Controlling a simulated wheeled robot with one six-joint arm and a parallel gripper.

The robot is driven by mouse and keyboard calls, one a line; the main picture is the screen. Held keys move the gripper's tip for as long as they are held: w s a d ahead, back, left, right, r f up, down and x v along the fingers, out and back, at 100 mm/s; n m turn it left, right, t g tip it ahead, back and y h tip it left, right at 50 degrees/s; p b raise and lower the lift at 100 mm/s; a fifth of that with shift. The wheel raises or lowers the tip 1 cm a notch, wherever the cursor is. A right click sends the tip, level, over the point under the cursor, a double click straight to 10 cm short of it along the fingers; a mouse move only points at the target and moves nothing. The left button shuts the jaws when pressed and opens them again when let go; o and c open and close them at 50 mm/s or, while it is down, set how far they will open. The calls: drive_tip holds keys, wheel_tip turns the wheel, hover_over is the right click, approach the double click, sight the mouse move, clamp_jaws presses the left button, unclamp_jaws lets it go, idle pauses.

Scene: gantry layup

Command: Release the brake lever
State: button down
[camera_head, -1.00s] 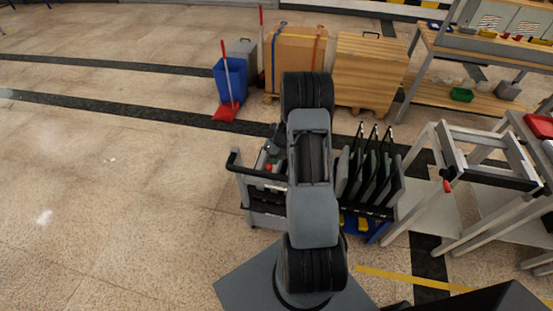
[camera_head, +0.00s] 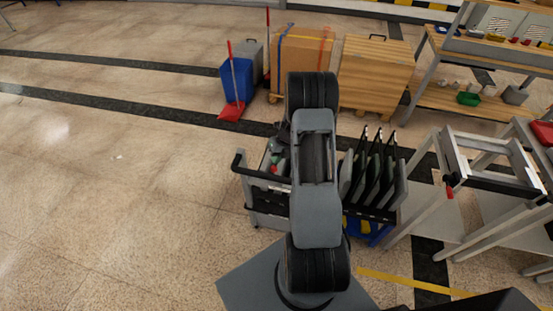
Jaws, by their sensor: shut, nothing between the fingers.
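A small red-ended handle (camera_head: 449,192), which looks like the brake lever, sits on the left side of the grey gantry-like frame (camera_head: 452,152) at the right. It is small in the picture, so its exact angle is hard to tell. My arm stands upright in the middle of the view, well to the left of the handle. My gripper does not show; the end of the arm is hidden or out of view.
Farther back are a blue bin (camera_head: 236,82), a red-bladed broom (camera_head: 232,111), wooden crates (camera_head: 375,72) and a shelf bench (camera_head: 485,105). The left floor is clear.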

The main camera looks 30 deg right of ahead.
wheel_tip(320, 180, up, 8)
drive_tip(key=w+p, duration=0.2)
drive_tip(key=p, duration=0.4)
drive_tip(key=shift+w, duration=0.15)
drive_tip(key=shift+f, duration=0.1)
drive_tip(key=s+a+r+m+t+h+b, duration=0.1)
drive_tip(key=s+a+r+m+h, duration=0.1)
drive_tip(key=s+a+r+m, duration=0.7)
drive_tip(key=s+a+r+m+t+h+b, duration=0.1)
drive_tip(key=s+a+r+m+t, duration=0.1)
drive_tip(key=s+a+r+m, duration=0.7)
wheel_tip(320, 180, up, 8)
drive_tip(key=m, duration=1.6)
drive_tip(key=shift+s+a+f+t+h+b, duration=0.2)
drive_tip(key=shift+s+t+h+b, duration=0.1)
drive_tip(key=shift+s+h+b, duration=0.1)
